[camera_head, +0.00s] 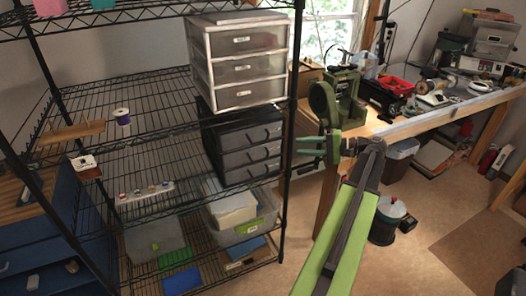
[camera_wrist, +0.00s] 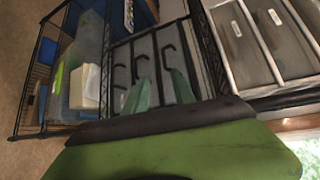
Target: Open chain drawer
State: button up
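A white-framed three-drawer unit (camera_head: 240,67) stands on the wire rack, its drawers shut, with small labels too blurred to read. A black drawer unit (camera_head: 250,150) with dark handles stands on the shelf below, its drawers apparently shut. I cannot tell which drawer is the chain drawer. My gripper (camera_head: 308,145) is to the right of the black unit, its green fingers spread and empty, pointing left. In the wrist view, my fingers (camera_wrist: 162,92) overlap the black unit's grey drawer fronts (camera_wrist: 145,60). The white unit (camera_wrist: 262,40) is at the right. Contact is not visible.
The black wire rack (camera_head: 293,90) has a post beside the drawer units. Clear bins (camera_head: 240,218) sit on the lower shelf. A workbench (camera_head: 440,112) with a green machine (camera_head: 340,100) stands at the right. The floor (camera_head: 450,215) at lower right is mostly clear.

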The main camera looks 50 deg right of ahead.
aim_at(261, 142)
jog(key=b+x, duration=0.2)
jog(key=x, duration=1.3)
jog(key=shift+w+d+r+t+b, duration=0.25)
jog(key=shift+w+r+t+b, duration=0.1)
jog(key=shift+w, duration=0.1)
grip_shut()
dwell(0.6)
jog(key=shift+a, duration=0.1)
